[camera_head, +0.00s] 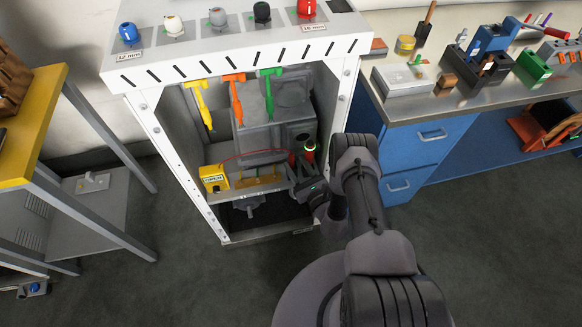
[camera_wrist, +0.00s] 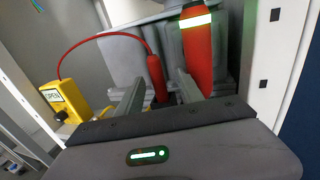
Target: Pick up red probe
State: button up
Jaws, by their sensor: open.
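The red probe (camera_wrist: 156,76) stands roughly upright inside the white cabinet, with a thin red cable (camera_wrist: 92,38) running to a yellow box (camera_wrist: 65,101). In the head view the yellow box (camera_head: 214,178) sits at the left of the cabinet shelf, and the probe is small and partly hidden at the right. My gripper (camera_wrist: 160,80) is open. In the wrist view its two fingers lie either side of the probe, with gaps visible; whether the probe is at fingertip depth I cannot tell. In the head view my gripper (camera_head: 302,181) is at the cabinet's right opening.
A thicker red cylinder with a glowing green band (camera_wrist: 197,50) stands just right of the probe, close to my right finger. Yellow (camera_head: 199,102), orange (camera_head: 236,100) and green (camera_head: 268,92) tools hang above. The cabinet's right wall (camera_head: 340,105) is close to my arm.

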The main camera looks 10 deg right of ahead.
jog(key=b+x, duration=0.2)
jog(key=x, duration=0.4)
jog(key=shift+a+b, duration=0.2)
jog(key=shift+b, duration=0.15)
jog(key=shift+s, duration=0.1)
grip_shut()
dwell(0.8)
